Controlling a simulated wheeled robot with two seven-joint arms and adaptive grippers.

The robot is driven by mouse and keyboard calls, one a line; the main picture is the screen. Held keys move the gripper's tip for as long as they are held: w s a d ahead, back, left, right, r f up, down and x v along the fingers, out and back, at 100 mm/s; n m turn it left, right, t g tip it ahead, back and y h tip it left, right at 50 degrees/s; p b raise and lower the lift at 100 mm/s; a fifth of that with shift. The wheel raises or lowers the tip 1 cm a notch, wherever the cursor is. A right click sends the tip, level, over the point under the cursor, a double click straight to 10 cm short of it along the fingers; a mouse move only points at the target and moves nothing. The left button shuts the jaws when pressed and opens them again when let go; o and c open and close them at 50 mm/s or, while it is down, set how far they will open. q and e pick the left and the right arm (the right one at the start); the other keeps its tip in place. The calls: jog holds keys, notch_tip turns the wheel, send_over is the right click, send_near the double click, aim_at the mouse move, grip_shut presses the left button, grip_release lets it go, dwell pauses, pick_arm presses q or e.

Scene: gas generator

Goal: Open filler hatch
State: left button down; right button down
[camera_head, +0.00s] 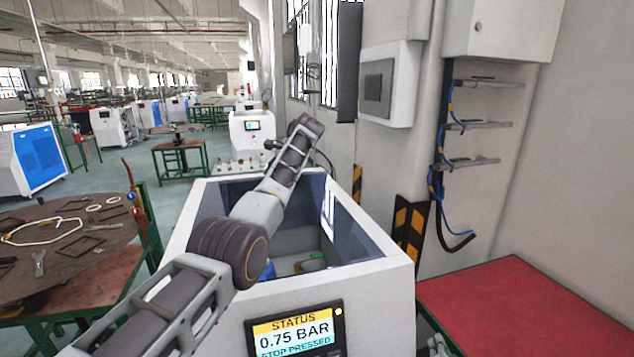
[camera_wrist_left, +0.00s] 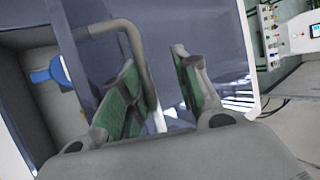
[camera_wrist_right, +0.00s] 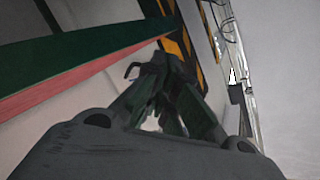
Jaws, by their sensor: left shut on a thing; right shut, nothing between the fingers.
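The generator (camera_head: 375,290) is a white cabinet with an open-looking top rimmed by dark blue, glass-like panels. Blue and green parts show inside it. In the left wrist view, a beige bent handle bar (camera_wrist_left: 136,42) stands in front of a blue-grey hatch panel (camera_wrist_left: 215,45). My left gripper (camera_wrist_left: 155,62) is shut on this handle between its green fingers. My left arm crosses the opening in the head view and hides part of it; its gripper is not clear there. My right gripper (camera_wrist_right: 168,72) is shut and empty, beside the red table; a bit of it (camera_head: 437,345) shows in the head view.
A red table (camera_head: 540,305) stands right of the generator and also shows in the right wrist view (camera_wrist_right: 85,88). A round table (camera_head: 60,245) with loose parts is at left. The wall with a grey box (camera_head: 390,85) limits the right side.

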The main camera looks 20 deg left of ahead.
aim_at(317, 182)
jog(key=w+r+m+t+h, duration=0.1)
jog(key=w+r+m+t, duration=0.3)
jog(key=r, duration=0.8)
jog(key=w+r+m, duration=0.1)
jog(key=w+r, duration=0.4)
jog(key=r, duration=0.7)
jog(key=w+a+r+m+t, duration=0.1)
jog(key=a+r, duration=0.2)
jog(key=r, duration=0.4)
jog(key=a+r+m+t, duration=0.1)
jog(key=a+r+m, duration=0.15)
jog(key=r, duration=0.45)
jog(key=s+a+r+n+g+y, duration=0.1)
jog(key=s+a+r+y, duration=0.1)
jog(key=a, duration=0.8)
jog(key=s+a+r+n+g+y, duration=0.1)
jog(key=s+a+y, duration=0.4)
jog(key=a, duration=0.5)
jog(key=s+a+r+n+y, duration=0.2)
jog(key=s+a+r+y, duration=0.2)
jog(key=s+a, duration=0.3)
jog(key=a, duration=0.3)
jog(key=shift+a+r+g, duration=0.15)
jog(key=shift+r+g, duration=0.2)
jog(key=shift+g, duration=0.05)
